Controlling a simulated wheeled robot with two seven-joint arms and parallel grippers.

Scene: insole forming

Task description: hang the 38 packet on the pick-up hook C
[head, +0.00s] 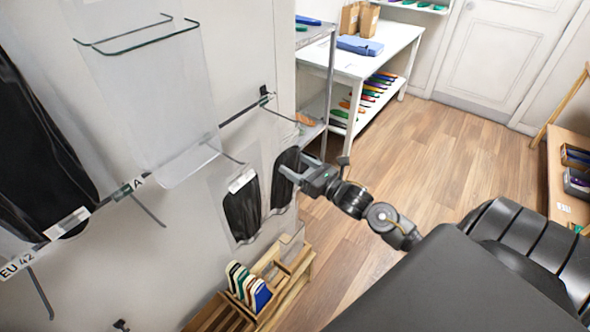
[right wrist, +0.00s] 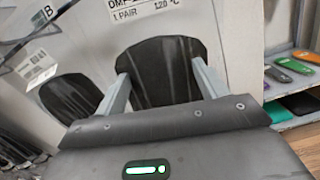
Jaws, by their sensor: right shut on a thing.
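My right gripper (head: 305,176) is shut on a clear packet with a dark insole (head: 285,178). In the right wrist view the fingers (right wrist: 160,88) stand either side of the dark shape (right wrist: 164,72), below a label (right wrist: 140,10) reading "1 PAIR" and "120 °C". No size 38 is readable. A second dark insole (head: 242,211) with a white tag (head: 241,180) hangs just left; I cannot tell whether it shares the packet. Hooks stick out from a wall rail (head: 240,113); its far end bracket (head: 264,95) is dark. No letter C is legible. My left gripper is out of view.
Plates A (head: 129,188) and B (right wrist: 43,15) mark the rail. A clear holder (head: 150,100) and an EU 42 label (head: 16,266) are at left. A wooden rack (head: 248,288) stands below. A white table (head: 372,55) is behind; the wood floor is clear.

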